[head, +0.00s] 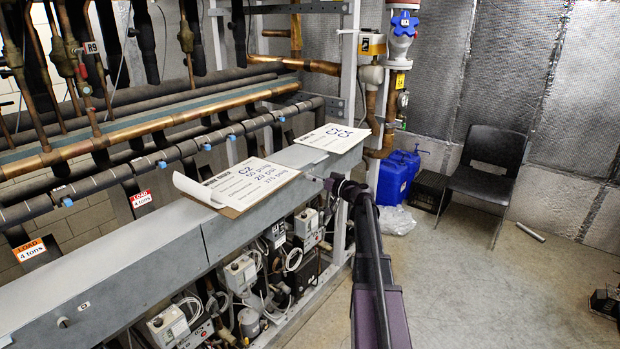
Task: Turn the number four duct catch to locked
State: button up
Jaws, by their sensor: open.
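The long grey duct (150,262) runs from the lower left to the middle of the head view. A small round catch (63,322) shows on its front face at the lower left, with a small white label (83,306) to its right, too small to read surely. My gripper (328,184) is at the duct's front face near its right end, with my dark purple arm reaching up from the bottom. The gripper is open. Whatever catch lies at the gripper is mostly hidden or too small to make out, so its number and position cannot be told.
A clipboard with papers (240,184) and a second paper sheet (333,138) lie on the duct. Compressor controls and cables (240,272) sit below it. A black chair (485,170) and blue jugs (396,175) stand behind. The floor to the right is mostly clear.

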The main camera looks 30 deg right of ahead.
jog(key=shift+x, duration=1.05)
grip_shut()
